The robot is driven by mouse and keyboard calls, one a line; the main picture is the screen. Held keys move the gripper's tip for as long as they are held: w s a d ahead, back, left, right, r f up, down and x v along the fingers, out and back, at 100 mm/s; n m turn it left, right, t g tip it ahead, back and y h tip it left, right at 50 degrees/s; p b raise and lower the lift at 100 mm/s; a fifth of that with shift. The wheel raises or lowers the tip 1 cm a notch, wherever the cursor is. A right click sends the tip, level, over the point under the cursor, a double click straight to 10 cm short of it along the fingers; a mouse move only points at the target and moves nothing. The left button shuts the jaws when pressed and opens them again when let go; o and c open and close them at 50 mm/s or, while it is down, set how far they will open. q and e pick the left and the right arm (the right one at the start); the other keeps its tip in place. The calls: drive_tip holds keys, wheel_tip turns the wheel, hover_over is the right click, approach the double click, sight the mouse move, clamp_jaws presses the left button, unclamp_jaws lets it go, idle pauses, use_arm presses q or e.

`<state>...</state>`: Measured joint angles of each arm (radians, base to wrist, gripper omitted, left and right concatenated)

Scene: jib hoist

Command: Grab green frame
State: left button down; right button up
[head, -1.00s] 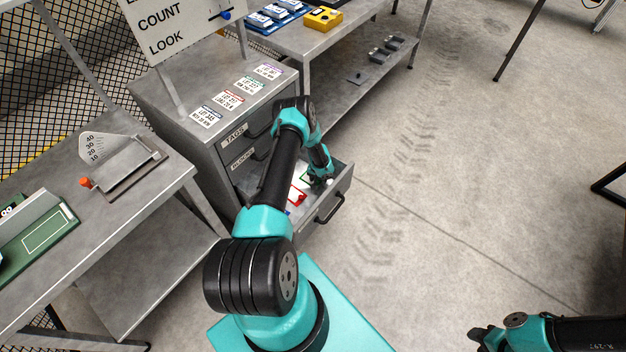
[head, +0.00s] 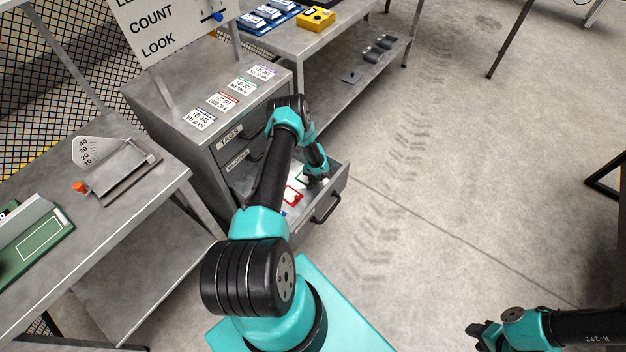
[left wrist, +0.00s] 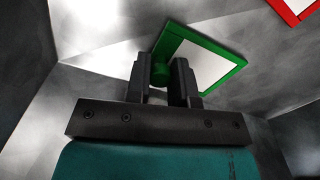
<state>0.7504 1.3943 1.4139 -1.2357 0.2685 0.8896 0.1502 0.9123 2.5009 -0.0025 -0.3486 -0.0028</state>
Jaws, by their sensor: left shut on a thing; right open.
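The green frame (left wrist: 213,47) lies in the open drawer, with a pale panel inside its green border. In the left wrist view my left gripper (left wrist: 161,75) is shut on the round green knob at the frame's near corner. In the head view my left gripper (head: 315,178) reaches down into the drawer (head: 338,190) and hides most of the green frame (head: 301,180). A red frame (head: 293,195) lies beside it, and its corner shows in the left wrist view (left wrist: 291,13). My right gripper (head: 476,338) is open and empty at the lower right, away from the drawer.
The drawer cabinet (head: 150,98) has several labelled cards on top and shut drawers above the open one. A workbench (head: 130,215) with a scale plate (head: 105,165) stands at left. The floor right of the drawer is clear.

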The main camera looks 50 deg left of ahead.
use_arm(q)
wheel_tip(320, 180, up, 10)
drive_tip(key=shift+f, duration=0.25)
